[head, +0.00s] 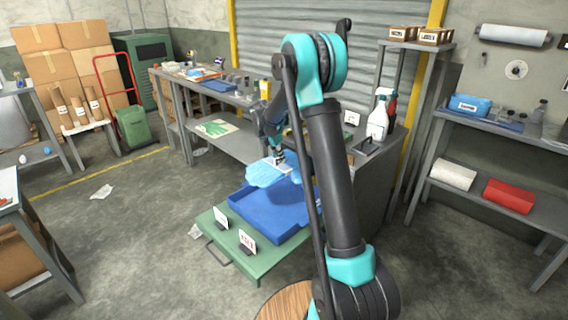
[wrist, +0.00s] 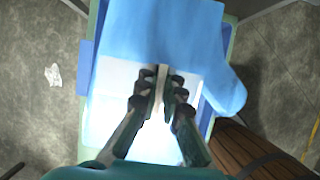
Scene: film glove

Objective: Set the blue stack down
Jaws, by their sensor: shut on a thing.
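The blue stack (head: 266,174) is light blue and flat, and shows over the back part of the dark blue tray (head: 262,233). In the wrist view the stack (wrist: 190,35) has a glove shape with a thumb at right, and a bright white area lies at its near side. My gripper (wrist: 161,78) is shut on the stack at the border of the blue and white areas. In the head view my gripper (head: 279,158) is small and partly hidden. I cannot tell whether the stack touches the tray, whose right part is behind my arm.
The tray sits on a green board (head: 213,235) with a handle and two small sign cards (head: 247,241). A grey workbench (head: 222,101) with tools stands behind. Spray bottles (head: 378,118) stand at right. Open floor lies to the left, with scraps of paper (head: 102,192).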

